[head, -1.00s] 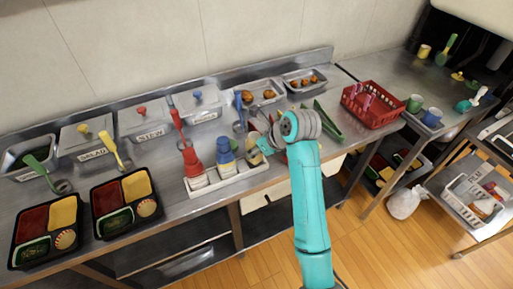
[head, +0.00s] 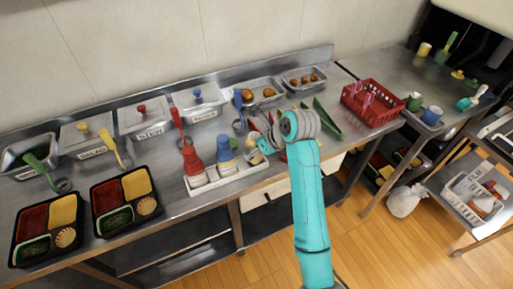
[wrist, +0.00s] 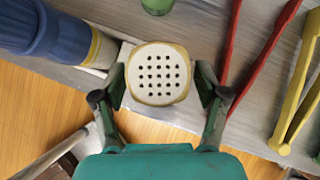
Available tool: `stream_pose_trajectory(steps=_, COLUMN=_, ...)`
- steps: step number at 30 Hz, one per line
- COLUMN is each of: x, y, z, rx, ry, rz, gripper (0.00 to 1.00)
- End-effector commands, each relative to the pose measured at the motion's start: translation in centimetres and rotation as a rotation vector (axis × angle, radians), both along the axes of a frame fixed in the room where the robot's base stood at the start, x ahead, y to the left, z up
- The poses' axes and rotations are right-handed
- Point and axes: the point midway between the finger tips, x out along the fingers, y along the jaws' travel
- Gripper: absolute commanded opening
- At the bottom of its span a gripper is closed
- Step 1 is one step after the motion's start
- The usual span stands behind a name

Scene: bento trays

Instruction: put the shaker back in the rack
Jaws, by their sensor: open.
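The shaker (wrist: 158,73) has a pale, rounded-square top with several dark holes and a yellowish rim. In the wrist view it is upright between the spread fingers of my gripper (wrist: 160,88), with gaps visible at its sides. In the head view the shaker (head: 255,157) is at the right end of the white rack (head: 228,184), beside the blue-topped bottle (head: 224,152). My arm partly covers that area, and the shaker's base is hidden, so I cannot tell how deep it sits. A red-topped bottle (head: 193,163) stands farther left in the rack.
The blue bottle (wrist: 48,32) is close on the left in the wrist view. Red tongs (wrist: 258,50) and yellow tongs (wrist: 300,85) lie to the right. A green item (wrist: 157,5) is behind the shaker. A red basket (head: 373,112) stands farther right.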

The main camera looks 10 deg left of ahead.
Motion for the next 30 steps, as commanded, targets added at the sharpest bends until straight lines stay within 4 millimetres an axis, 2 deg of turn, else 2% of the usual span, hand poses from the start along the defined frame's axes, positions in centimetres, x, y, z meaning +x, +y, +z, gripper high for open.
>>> stream_pose_trajectory(steps=5, x=-0.4, y=-0.7, z=1.9, rx=0.001, ry=-0.004, rz=-0.001, gripper=0.73)
stream_pose_trajectory(steps=18, x=-3.1, y=-4.9, z=8.7, rx=0.001, ry=-0.002, rz=-0.001, gripper=0.73)
stream_pose_trajectory(steps=24, x=-3.7, y=-5.8, z=10.1, rx=0.0, ry=-0.001, rz=-0.001, gripper=0.73)
stream_pose_trajectory(steps=30, x=-3.9, y=-5.9, z=10.4, rx=0.001, ry=-0.001, rz=0.0, gripper=0.73)
